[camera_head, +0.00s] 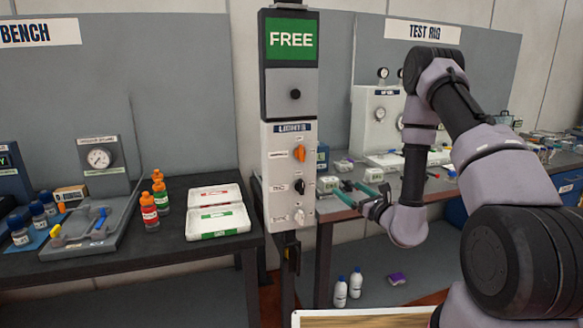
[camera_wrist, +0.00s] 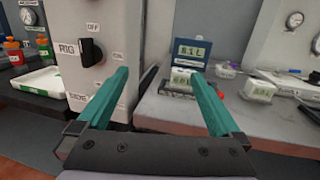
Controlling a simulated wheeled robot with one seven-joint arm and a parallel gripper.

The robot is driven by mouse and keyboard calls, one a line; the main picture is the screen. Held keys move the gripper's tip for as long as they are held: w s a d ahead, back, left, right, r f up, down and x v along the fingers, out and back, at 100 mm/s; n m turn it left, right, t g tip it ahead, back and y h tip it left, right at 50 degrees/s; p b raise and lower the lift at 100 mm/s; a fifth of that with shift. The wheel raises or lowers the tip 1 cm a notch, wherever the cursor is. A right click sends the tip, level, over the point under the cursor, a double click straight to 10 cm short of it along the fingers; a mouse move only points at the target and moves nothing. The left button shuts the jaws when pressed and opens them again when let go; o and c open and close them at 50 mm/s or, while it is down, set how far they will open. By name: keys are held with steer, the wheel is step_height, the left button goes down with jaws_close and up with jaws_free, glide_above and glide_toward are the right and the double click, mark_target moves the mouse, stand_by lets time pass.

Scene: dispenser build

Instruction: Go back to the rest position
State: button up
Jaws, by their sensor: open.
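My gripper (camera_head: 357,194) is in front of the test rig bench, just right of the lights panel (camera_head: 290,177). In the wrist view its two green fingers (camera_wrist: 168,98) stand wide apart with nothing between them. The panel has an orange knob at the top, a black knob (camera_head: 299,185) in the middle and a white knob (camera_head: 299,216) at the bottom. In the wrist view the black knob, marked RIG, (camera_wrist: 91,50) is left of the left finger, and the fingers appear clear of it.
A FREE sign (camera_head: 291,40) tops the panel's post. The left bench (camera_head: 180,255) holds bottles and trays (camera_head: 219,222). The test rig bench (camera_head: 418,187) carries small boxes and devices. White bottles (camera_head: 347,288) stand low behind. A wooden board edge (camera_head: 362,318) is at the bottom.

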steer(key=s+a+r+n+g+y, duration=0.45)
steer(key=a+r+n+g, duration=0.2)
steer(key=r, duration=0.35)
steer(key=s+a+r+n+g+y, duration=0.45)
steer(key=s+r+n, duration=0.2)
steer(key=r, duration=0.25)
steer(key=s+r+n+g+h, duration=0.5)
steer(key=s+n, duration=0.3)
steer(key=s, duration=0.3)
steer(key=s+d+r+n+t+h, duration=0.2)
steer(key=d+h, duration=0.3)
steer(key=d, duration=0.3)
steer(key=s+d+r+n+t+h, duration=0.2)
steer(key=s+d+r+t+h, duration=0.2)
steer(key=d, duration=0.5)
steer(key=shift+s+r+n+t+h, duration=0.35)
steer(key=shift+s+h, duration=0.25)
steer(key=shift+h, duration=0.5)
steer(key=shift+a, duration=0.1)
